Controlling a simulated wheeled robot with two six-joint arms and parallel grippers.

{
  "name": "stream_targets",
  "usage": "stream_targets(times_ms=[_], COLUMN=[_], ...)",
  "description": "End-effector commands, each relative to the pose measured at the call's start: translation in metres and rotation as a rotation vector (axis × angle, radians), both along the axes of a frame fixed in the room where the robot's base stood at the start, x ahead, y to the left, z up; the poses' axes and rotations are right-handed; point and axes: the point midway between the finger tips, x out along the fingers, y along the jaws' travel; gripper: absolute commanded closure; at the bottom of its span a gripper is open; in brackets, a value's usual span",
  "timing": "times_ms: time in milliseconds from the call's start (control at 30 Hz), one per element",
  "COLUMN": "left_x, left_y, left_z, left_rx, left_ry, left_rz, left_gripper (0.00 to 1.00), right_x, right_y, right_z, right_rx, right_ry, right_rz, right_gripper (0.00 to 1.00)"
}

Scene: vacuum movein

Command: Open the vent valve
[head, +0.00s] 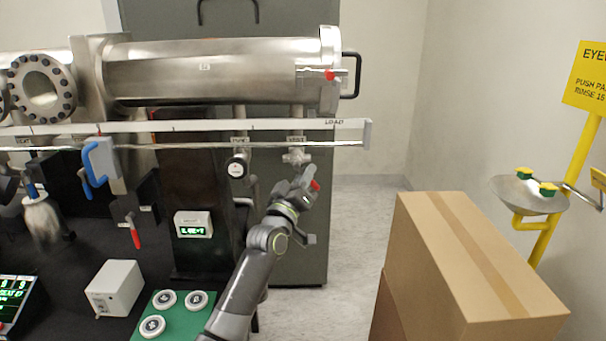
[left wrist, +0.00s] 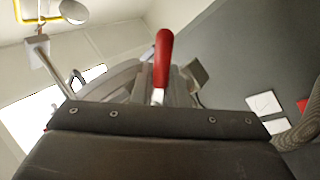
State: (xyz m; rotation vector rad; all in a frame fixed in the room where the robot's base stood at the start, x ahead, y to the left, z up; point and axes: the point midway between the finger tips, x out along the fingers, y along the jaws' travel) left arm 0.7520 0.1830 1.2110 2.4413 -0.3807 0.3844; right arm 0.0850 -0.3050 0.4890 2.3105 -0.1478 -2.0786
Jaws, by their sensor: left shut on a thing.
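The vent valve (head: 297,157) is a small metal fitting hanging below the long steel chamber, under a small label on the white rail. Its red handle (head: 315,185) shows at the tip of my left gripper (head: 306,184), just below the valve body. In the left wrist view the red handle (left wrist: 163,62) stands up, slightly tilted, beyond the dark edge of my gripper. My left gripper is shut on this handle; the fingers hide its lower part. My right gripper is not in view.
The steel chamber (head: 210,68) with a second red lever (head: 330,76) runs above. Cardboard boxes (head: 465,265) stand at the right, with an eyewash basin (head: 530,195) behind. Floor between cabinet and boxes is clear.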

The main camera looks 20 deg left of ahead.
Motion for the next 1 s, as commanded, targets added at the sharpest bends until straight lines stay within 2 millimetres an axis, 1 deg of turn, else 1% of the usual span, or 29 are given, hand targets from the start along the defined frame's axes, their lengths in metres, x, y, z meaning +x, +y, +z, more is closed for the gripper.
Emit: stream_targets(times_ms=[767, 1000], left_x=[0.001, 0.002], left_y=[-0.005, -0.007], left_z=[0.005, 0.008], left_rx=[-0.205, -0.314], left_ry=[-0.056, -0.087], left_rz=[0.001, 0.001], left_gripper=[1.00, 1.00], right_x=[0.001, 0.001], right_y=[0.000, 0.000], right_z=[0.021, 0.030], right_rx=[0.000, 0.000], right_ry=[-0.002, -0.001], right_rz=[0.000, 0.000], right_gripper=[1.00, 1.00])
